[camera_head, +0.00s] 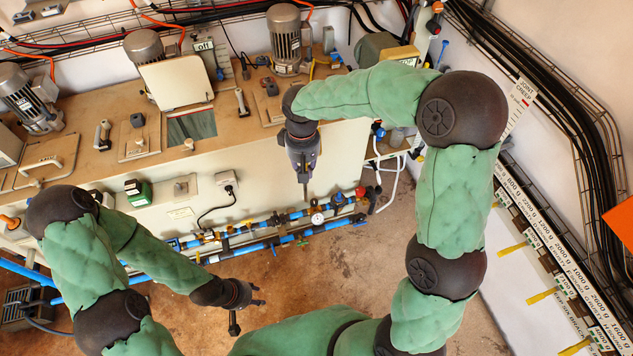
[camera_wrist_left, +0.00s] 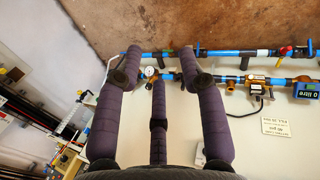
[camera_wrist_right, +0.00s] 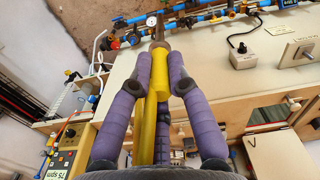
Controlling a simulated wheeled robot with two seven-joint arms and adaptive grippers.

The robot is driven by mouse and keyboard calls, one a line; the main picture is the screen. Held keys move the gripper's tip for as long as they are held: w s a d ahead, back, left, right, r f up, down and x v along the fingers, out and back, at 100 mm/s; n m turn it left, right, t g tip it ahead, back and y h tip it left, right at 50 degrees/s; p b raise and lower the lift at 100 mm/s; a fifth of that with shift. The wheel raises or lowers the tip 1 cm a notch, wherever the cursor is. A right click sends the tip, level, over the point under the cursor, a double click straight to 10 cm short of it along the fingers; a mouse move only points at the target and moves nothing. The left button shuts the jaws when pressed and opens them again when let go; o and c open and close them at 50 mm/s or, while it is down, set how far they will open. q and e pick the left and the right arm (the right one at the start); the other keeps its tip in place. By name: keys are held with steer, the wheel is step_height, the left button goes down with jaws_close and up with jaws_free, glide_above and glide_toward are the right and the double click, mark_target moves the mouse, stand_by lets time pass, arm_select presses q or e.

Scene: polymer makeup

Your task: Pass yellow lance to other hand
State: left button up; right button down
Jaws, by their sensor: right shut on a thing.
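The yellow lance (camera_wrist_right: 159,72) is between the purple padded fingers of my right gripper (camera_wrist_right: 154,48) in the right wrist view. Its yellow body runs back toward the palm, and a thin brownish end points away from the gripper. In the head view my right gripper (camera_head: 303,158) points down in front of the cream machine, with the thin lance end (camera_head: 305,190) below it. My left gripper (camera_head: 246,300) is lower left, over the brown floor, apart from the lance. In the left wrist view its fingers (camera_wrist_left: 160,62) are spread with nothing between them.
Blue pipes with valves and a gauge (camera_head: 317,219) run along the machine's (camera_head: 250,165) lower front. Motors (camera_head: 284,35) stand on its top. Several yellow bars (camera_head: 541,296) stick out from a labelled rack at right. The brown floor (camera_head: 375,265) between my arms is open.

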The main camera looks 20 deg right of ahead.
arm_select(q)
steer(key=shift+o, duration=0.7)
steer(key=w+d+r+m+t+y, duration=0.1)
steer(key=w+d+r+t, duration=0.15)
steer(key=w, duration=0.55)
steer(key=w+d+r+m+t+y, duration=0.1)
steer(key=w+d+r+t, duration=0.2)
steer(key=w, duration=0.6)
steer(key=w+d+r+t+y, duration=0.2)
steer(key=w+d+r+t, duration=0.3)
steer(key=w+d+r, duration=0.3)
steer(key=s+d+r+t+y, duration=0.15)
steer(key=d+r+t, duration=0.25)
steer(key=d+r, duration=0.55)
steer(key=s+a+r+n+t+y, duration=0.2)
steer(key=s+r+n+y, duration=0.25)
steer(key=s+r, duration=0.4)
steer(key=x, duration=1.1)
steer(key=shift+w+a+r+y, duration=0.15)
steer(key=shift+w+r+y, duration=0.15)
steer(key=shift+w+y, duration=0.1)
arm_select(e)
steer(key=w+a+r+n, duration=0.2)
steer(key=a+r, duration=0.1)
steer(key=r, duration=0.3)
steer(key=w+a+r+n, duration=0.2)
steer(key=w+a+r, duration=0.1)
steer(key=r, duration=0.4)
steer(key=shift+a+n, duration=0.3)
steer(key=shift+a, duration=0.1)
